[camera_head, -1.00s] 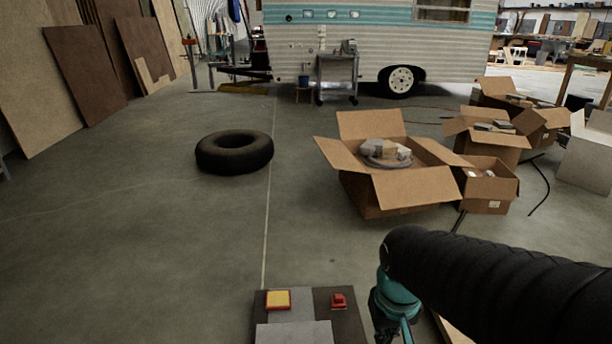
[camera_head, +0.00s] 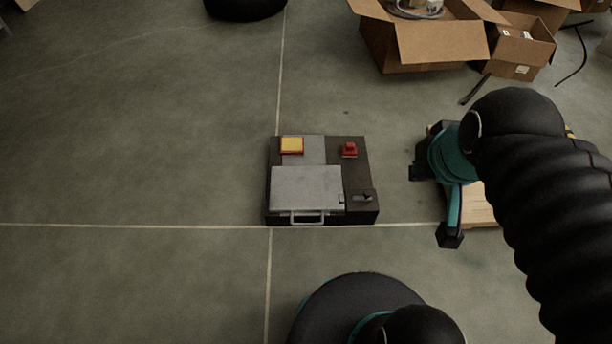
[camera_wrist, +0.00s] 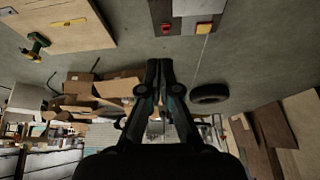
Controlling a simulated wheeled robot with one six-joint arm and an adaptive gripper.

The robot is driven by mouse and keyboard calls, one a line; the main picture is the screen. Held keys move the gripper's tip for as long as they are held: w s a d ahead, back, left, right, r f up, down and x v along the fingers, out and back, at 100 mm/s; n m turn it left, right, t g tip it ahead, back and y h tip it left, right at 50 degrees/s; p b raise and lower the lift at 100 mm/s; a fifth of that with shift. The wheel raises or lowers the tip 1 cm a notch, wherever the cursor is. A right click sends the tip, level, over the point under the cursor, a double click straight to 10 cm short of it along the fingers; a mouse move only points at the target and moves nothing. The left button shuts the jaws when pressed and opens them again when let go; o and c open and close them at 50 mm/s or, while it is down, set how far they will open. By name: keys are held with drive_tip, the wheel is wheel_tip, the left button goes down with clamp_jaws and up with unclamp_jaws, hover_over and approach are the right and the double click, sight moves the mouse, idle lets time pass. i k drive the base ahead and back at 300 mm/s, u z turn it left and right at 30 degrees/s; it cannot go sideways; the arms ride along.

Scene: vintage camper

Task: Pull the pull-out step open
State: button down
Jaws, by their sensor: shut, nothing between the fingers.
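A low dark unit (camera_head: 330,178) lies on the concrete floor in the middle of the head view. It has a grey panel (camera_head: 305,188) with a metal handle (camera_head: 307,217) at its near edge, which appears to be the pull-out step. The handle lies close against the unit's front. In the wrist view the unit (camera_wrist: 163,14) is only partly seen at the top edge. My gripper (camera_wrist: 160,68) is shut and empty there, apart from the unit. In the head view my arm is right of the unit, with the fingertips hard to make out.
The unit carries a yellow pad (camera_head: 292,145), a red switch (camera_head: 349,150) and a small latch-like part (camera_head: 362,196). A tyre (camera_head: 245,8) and open cardboard boxes (camera_head: 440,40) stand beyond. A wooden board (camera_head: 479,207) lies right, under my arm. Floor left and in front is mostly clear.

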sight(293, 189)
drive_tip(key=u, duration=0.9)
drive_tip(key=k, duration=0.6)
drive_tip(key=z, duration=1.2)
